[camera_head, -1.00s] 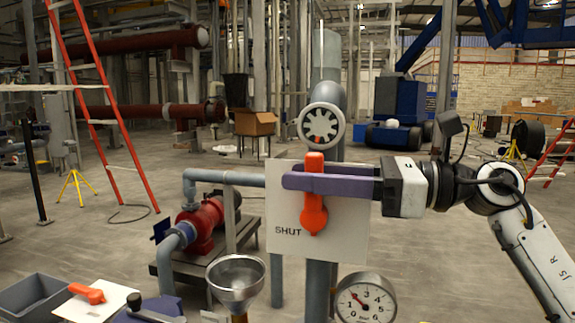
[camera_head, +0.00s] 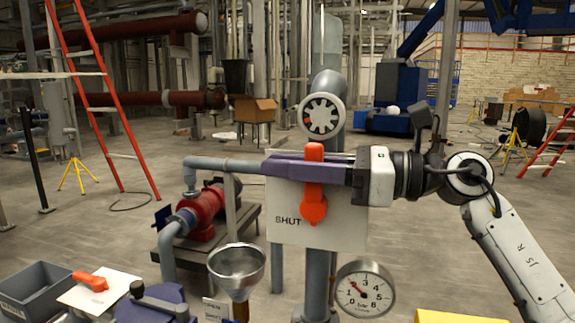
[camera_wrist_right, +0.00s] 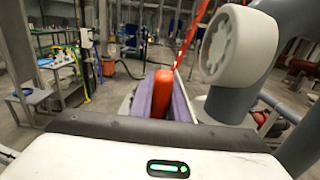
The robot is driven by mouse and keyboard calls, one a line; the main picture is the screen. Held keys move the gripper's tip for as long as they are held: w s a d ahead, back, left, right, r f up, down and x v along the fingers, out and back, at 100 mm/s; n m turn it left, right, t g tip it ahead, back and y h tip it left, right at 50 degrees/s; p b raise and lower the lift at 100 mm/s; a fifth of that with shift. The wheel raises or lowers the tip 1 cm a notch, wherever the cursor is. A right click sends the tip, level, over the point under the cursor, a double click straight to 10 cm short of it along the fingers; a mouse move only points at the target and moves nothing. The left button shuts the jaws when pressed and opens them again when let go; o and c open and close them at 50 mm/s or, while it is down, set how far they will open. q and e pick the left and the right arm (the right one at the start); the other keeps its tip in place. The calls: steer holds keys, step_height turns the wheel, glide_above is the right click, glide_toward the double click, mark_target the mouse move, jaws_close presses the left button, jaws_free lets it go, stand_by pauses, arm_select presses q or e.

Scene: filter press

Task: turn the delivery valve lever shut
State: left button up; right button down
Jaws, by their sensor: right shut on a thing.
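The delivery valve lever (camera_head: 314,208) is orange and stands upright on a white plate (camera_head: 345,232) marked SHUT at its lower left. My right gripper (camera_head: 310,168) reaches in from the right, its purple fingers level and shut around the upper part of the lever. The lever's top and its round lower end show above and below the fingers. In the right wrist view the lever (camera_wrist_right: 162,94) stands between the two purple fingers (camera_wrist_right: 163,100). My left gripper is not in view.
A grey pipe with a white handwheel (camera_head: 322,117) rises just above the plate. A pressure gauge (camera_head: 364,289) and a metal funnel (camera_head: 237,268) sit below it. A red pump (camera_head: 200,220) stands to the left. Another orange handle (camera_head: 90,281) lies at lower left, beside a grey bin (camera_head: 38,290).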

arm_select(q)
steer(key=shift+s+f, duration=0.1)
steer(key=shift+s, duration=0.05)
arm_select(e)
steer(key=shift+w+a+f+h, duration=0.1)
steer(key=shift+a+f+h, duration=0.25)
steer(key=shift+h, duration=0.3)
steer(key=shift+w+a+f+h, duration=0.1)
steer(key=shift+a+f+h, duration=0.2)
steer(key=shift+h, duration=0.35)
steer(key=c, duration=1.7)
jaws_free()
steer(key=shift+s, duration=0.1)
